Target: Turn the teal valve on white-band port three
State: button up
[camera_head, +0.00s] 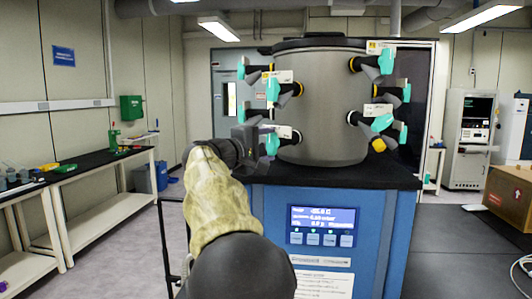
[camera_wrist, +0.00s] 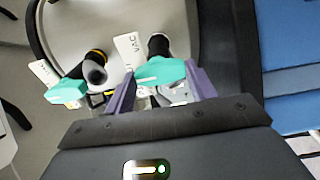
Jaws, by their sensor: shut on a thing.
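The freeze dryer's grey drum (camera_head: 322,105) has several black ports with teal valves around its side. My gripper (camera_head: 250,142) is at the lower left front of the drum. In the wrist view, my gripper (camera_wrist: 161,92) has its two purple-grey fingers on either side of a teal valve (camera_wrist: 160,74) and is shut on it. That valve also shows in the head view (camera_head: 271,143), partly hidden by my gripper. A white tag (camera_wrist: 130,50) reading "VAC" is beside its port. The port's band colour cannot be told here.
Another teal valve (camera_wrist: 68,91) with a yellow-banded port is close left of my gripper in the wrist view. The drum stands on a black top over a blue cabinet (camera_head: 330,200) with a display. A bench (camera_head: 75,175) is at left, a cardboard box (camera_head: 510,195) at right.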

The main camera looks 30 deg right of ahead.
jog(key=shift+f, duration=0.1)
jog(key=o, duration=1)
jog(key=shift+a, duration=0.1)
jog(key=b+v, duration=0.3)
jog(key=v, duration=1.4)
jog(key=shift+s+a, duration=0.1)
